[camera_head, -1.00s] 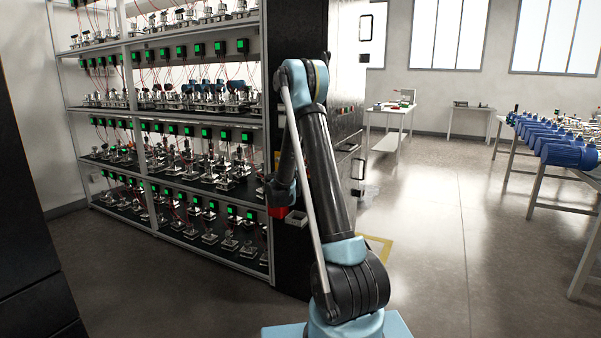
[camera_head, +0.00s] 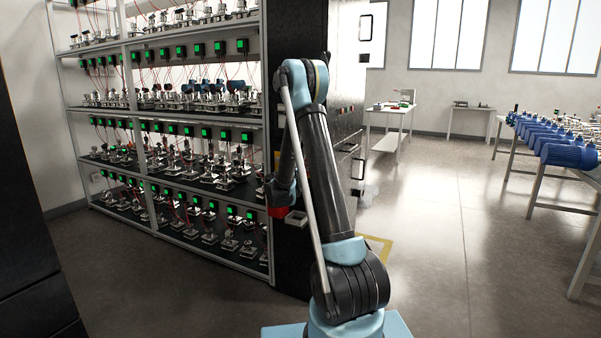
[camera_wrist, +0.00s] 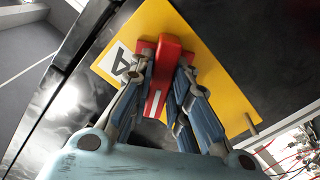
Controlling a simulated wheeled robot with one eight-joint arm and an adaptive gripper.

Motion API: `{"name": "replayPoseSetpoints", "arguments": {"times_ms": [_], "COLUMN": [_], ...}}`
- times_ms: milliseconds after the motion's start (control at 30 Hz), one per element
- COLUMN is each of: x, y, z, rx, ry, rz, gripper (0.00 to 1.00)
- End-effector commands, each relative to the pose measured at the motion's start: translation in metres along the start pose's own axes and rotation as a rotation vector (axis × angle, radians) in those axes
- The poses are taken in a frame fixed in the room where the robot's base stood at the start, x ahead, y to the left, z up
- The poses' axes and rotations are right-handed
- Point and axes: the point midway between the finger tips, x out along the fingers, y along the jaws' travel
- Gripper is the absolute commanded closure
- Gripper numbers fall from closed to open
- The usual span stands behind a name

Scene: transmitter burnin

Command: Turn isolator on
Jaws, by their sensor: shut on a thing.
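The isolator has a red handle (camera_wrist: 164,72) on a yellow plate (camera_wrist: 206,62), seen in the wrist view, with a white label bearing dark characters beside it. My gripper (camera_wrist: 163,80) is shut on the red handle, one finger on each side. The handle carries a small white mark near its lower end. In the head view my gripper (camera_head: 281,198) is at the side of the dark cabinet (camera_head: 292,250), below the bend of my arm. The isolator's plate is mostly hidden there by my arm.
A shelving rack (camera_head: 185,185) with several rows of transmitters and green-lit displays stands left of the cabinet. A white table (camera_head: 391,112) stands behind. Benches with blue equipment (camera_head: 569,153) are at the right. The floor between is clear.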

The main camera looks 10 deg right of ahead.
Motion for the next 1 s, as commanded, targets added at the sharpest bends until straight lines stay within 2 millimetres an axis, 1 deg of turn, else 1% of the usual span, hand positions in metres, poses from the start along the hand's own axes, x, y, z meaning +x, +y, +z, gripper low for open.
{"name": "replayPoseSetpoints", "arguments": {"times_ms": [100, 200, 567, 667, 833, 1000], "x": [0.0029, 0.0029, 0.003, 0.003, 0.0031, 0.0032], "y": [-0.001, -0.0011, -0.0014, -0.0015, -0.0016, -0.0018], "z": [-0.0003, -0.0004, -0.0009, -0.001, -0.0012, -0.0014], "rx": [0.107, 0.169, 0.204, 0.267, 0.422, 0.493], "ry": [-0.001, -0.001, 0.0, 0.0, 0.0, 0.001], "rz": [0.0, 0.0, -0.001, -0.001, -0.001, -0.001], "gripper": [1.0, 1.0, 1.0, 1.0, 1.0, 1.0]}}
